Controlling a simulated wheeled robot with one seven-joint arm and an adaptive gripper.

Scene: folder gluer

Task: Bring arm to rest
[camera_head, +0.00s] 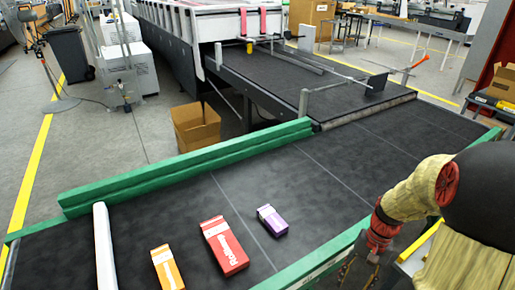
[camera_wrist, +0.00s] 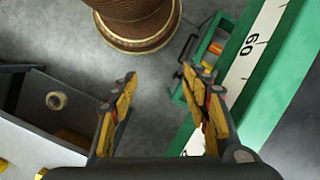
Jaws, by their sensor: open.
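My gripper (camera_wrist: 165,85) is open and empty in the wrist view, its two yellow fingers spread apart with floor between and beyond them. In the head view my arm comes in at the right, with the gripper end (camera_head: 362,262) low, just outside the near green rail of the black conveyor belt. The gripper's fingers are small and partly cut off there. Nothing is held.
On the belt (camera_head: 330,215) lie an orange box (camera_head: 167,268), a red box (camera_head: 224,246) and a purple box (camera_head: 272,220). The green rail with a scale (camera_wrist: 262,70) runs close on the right in the wrist view. A grey bin (camera_wrist: 40,125) stands at left.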

